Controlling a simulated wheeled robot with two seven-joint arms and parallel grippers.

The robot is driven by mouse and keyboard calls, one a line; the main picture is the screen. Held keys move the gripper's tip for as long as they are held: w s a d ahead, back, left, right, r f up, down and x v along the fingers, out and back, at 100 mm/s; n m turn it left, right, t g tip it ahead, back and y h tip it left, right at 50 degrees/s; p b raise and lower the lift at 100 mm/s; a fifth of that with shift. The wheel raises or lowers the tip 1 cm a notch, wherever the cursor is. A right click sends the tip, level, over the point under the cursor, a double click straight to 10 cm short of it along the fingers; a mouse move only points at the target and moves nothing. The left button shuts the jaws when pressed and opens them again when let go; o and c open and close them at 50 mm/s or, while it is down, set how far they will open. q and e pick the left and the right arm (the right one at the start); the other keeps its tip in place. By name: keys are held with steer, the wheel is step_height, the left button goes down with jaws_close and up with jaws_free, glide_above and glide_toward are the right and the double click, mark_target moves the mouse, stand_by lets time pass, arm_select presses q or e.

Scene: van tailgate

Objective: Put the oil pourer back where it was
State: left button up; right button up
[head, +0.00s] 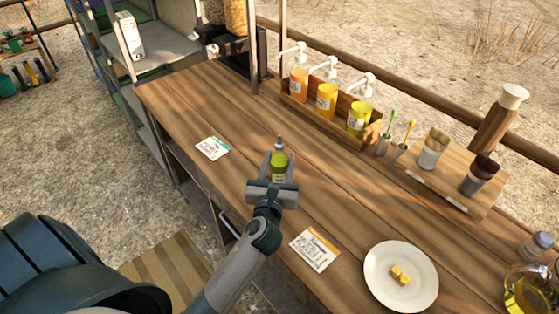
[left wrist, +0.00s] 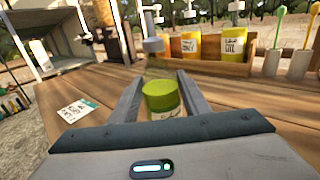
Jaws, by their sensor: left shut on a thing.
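The oil pourer (head: 279,161) is a small bottle with a green-yellow lower part and a thin spout on top. It stands upright between the fingers of my left gripper (head: 277,178), which is shut on it over the wooden counter (head: 225,105). In the left wrist view the pourer (left wrist: 162,88) shows between the two grey fingers (left wrist: 160,105); its base is hidden, so I cannot tell whether it touches the counter. My right gripper is not in view.
A wooden caddy (head: 310,115) with several pump bottles stands behind. Two cards (head: 213,148) (head: 315,250) lie on the counter. A plate (head: 375,285) with yellow pieces and a glass oil bottle (head: 530,288) are at right.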

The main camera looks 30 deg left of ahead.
mark_target(278, 169)
arm_select(q)
steer(key=o, duration=1.3)
steer(key=shift+f, duration=0.1)
steer(key=shift+s+d, duration=0.1)
steer(key=shift+s, duration=0.2)
steer(key=b+v, duration=0.1)
steer(key=v, duration=0.4)
steer(key=b+v, duration=0.1)
steer(key=v, duration=0.4)
steer(key=shift+s+d, duration=0.3)
steer(key=shift+s, duration=0.35)
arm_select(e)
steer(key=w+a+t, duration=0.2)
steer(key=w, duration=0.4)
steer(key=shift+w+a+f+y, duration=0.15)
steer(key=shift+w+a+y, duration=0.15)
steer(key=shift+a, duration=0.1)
arm_select(q)
steer(key=shift+c, duration=0.3)
